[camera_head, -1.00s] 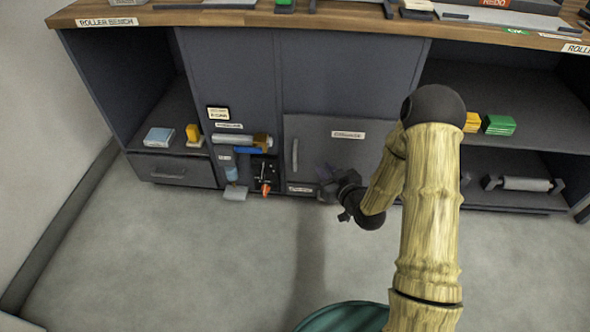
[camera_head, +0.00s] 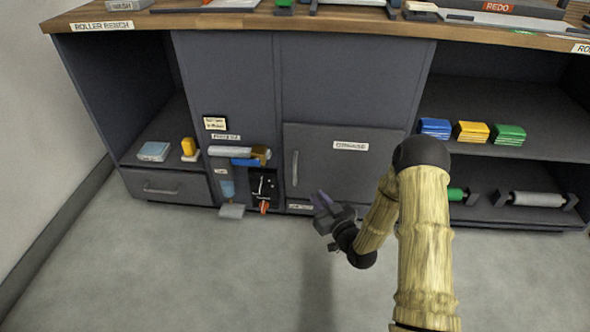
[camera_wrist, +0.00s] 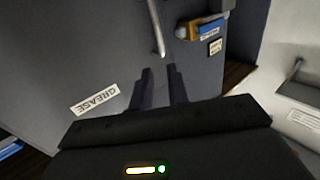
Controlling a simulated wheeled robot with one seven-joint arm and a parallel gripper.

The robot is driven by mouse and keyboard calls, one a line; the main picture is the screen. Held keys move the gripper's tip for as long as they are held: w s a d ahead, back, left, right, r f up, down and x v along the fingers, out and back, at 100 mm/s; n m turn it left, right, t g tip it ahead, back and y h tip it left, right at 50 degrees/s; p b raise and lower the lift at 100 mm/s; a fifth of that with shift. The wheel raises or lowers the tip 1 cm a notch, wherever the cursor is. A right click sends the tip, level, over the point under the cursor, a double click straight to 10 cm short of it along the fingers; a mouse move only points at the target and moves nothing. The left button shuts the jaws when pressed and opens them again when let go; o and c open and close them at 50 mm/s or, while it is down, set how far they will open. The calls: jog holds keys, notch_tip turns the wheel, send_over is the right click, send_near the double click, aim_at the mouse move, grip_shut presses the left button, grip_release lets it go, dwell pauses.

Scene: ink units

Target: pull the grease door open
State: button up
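The grease door (camera_head: 345,175) is a dark grey panel, flush with the cabinet front, with a white GREASE label (camera_head: 351,146). Its upright light-grey handle (camera_head: 295,168) is near the left edge. My gripper (camera_head: 322,200) is in front of the lower part of the door, to the lower right of the handle. In the wrist view the two dark fingers (camera_wrist: 162,88) stand apart with a gap between them. The handle (camera_wrist: 157,30) lies just beyond the fingertips, apart from them. Nothing shows between the fingers.
Left of the door are a roller with a blue part (camera_head: 238,155) and a small black panel with an orange piece (camera_head: 264,190). Right are open shelves with blue, yellow and green stacks (camera_head: 472,132). A drawer (camera_head: 165,187) is at far left. The floor (camera_head: 200,270) in front is clear.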

aim_at(296, 169)
jog(key=b+x, duration=0.6)
jog(key=x, duration=0.9)
jog(key=shift+w+f+b, duration=0.1)
jog(key=shift+b, duration=0.2)
jog(key=shift+w+a, duration=0.15)
jog(key=shift+w, duration=0.05)
grip_shut()
